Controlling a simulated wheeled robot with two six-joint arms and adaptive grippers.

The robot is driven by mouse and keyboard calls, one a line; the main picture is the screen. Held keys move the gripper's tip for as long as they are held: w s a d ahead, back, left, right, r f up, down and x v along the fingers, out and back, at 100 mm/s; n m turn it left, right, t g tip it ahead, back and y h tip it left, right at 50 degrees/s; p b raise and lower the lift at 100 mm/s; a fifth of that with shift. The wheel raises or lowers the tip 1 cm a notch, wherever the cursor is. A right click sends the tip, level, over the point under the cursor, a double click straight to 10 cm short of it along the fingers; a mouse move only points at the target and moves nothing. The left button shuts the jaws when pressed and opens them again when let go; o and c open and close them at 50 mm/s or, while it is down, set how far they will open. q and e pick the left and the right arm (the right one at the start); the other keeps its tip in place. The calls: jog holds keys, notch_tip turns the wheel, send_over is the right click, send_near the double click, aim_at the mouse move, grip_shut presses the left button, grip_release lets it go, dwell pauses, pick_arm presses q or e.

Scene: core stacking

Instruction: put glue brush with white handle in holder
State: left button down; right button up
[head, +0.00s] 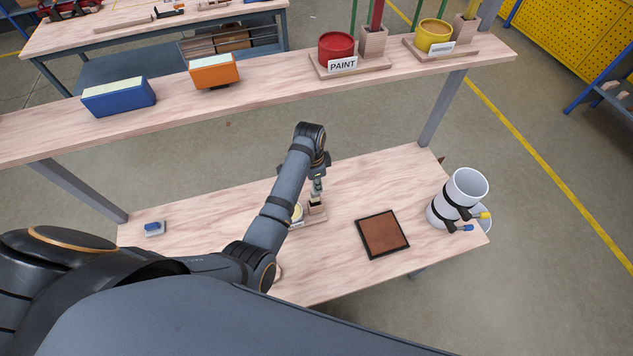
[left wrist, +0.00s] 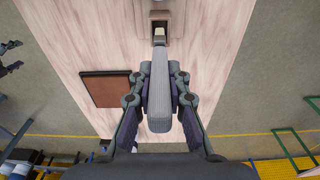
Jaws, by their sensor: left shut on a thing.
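My left gripper (head: 318,178) reaches down over the lower table and is shut on the glue brush. In the left wrist view, my left gripper (left wrist: 159,88) has its fingers on both sides of the brush's pale grey-white handle (left wrist: 159,110). The brush's far end points at the square opening of a small wooden holder (left wrist: 160,16). In the head view, the holder (head: 316,207) stands right below the gripper, beside a pale yellow pot (head: 297,213). I cannot tell how deep the brush tip is in the opening. My right gripper is out of view.
A brown square tray (head: 382,234) lies right of the holder. A white cylinder (head: 468,188) with black clamps stands at the table's right. A small blue-white block (head: 155,228) lies left. The upper shelf (head: 270,92) carries a red paint pot, a yellow pot and boxes.

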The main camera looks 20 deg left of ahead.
pick_arm(q)
jog(key=shift+f, duration=0.15)
jog(key=shift+f+b, duration=0.5)
jog(key=shift+f, duration=1.15)
jog(key=shift+f, duration=0.1)
jog(key=shift+f+b, duration=0.7)
jog(key=shift+f, duration=0.9)
jog(key=c, duration=1.2)
grip_release()
